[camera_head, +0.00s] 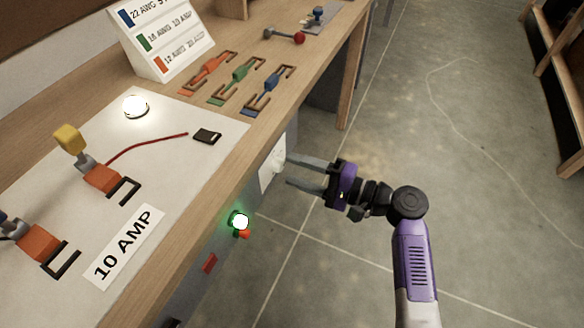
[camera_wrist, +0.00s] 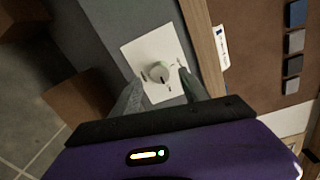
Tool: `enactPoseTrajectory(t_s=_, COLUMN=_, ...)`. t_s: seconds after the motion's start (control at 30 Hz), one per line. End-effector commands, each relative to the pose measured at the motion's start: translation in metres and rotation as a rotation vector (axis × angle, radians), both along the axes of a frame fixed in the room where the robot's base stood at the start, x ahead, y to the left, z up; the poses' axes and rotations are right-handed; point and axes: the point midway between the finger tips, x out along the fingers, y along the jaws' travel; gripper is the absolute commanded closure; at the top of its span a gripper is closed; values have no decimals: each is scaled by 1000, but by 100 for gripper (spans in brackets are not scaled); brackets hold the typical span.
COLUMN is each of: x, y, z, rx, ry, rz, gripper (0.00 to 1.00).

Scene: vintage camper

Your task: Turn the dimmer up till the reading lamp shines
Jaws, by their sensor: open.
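The dimmer is a round white knob (camera_wrist: 158,73) on a white square plate (camera_wrist: 139,50), with small dark marks around the knob. In the head view the plate (camera_head: 272,163) is on the bench's front face, and the knob is hard to make out. My gripper (camera_head: 289,171) is open and points at the plate. In the wrist view its fingertips (camera_wrist: 160,78) lie on either side of the knob; I cannot tell whether they touch it. A round white dome lamp (camera_head: 136,105) on the bench board looks bright; I cannot tell if it is the reading lamp.
A green-lit round light (camera_head: 239,221) and a red piece (camera_head: 210,263) sit lower along the bench front. The wooden bench top (camera_head: 262,128) holds coloured connectors and a wire-gauge sign (camera_head: 165,40).

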Motion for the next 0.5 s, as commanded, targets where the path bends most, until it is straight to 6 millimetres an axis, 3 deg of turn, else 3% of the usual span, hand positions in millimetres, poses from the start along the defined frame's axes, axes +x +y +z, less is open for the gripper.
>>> enactPoseTrajectory(t_s=0.23, x=-14, y=-40, z=1, rx=-1, ry=0, rz=-4, gripper=48)
enactPoseTrajectory(t_s=0.5, x=-21, y=-58, z=3, rx=0, ry=0, rz=-2, gripper=48)
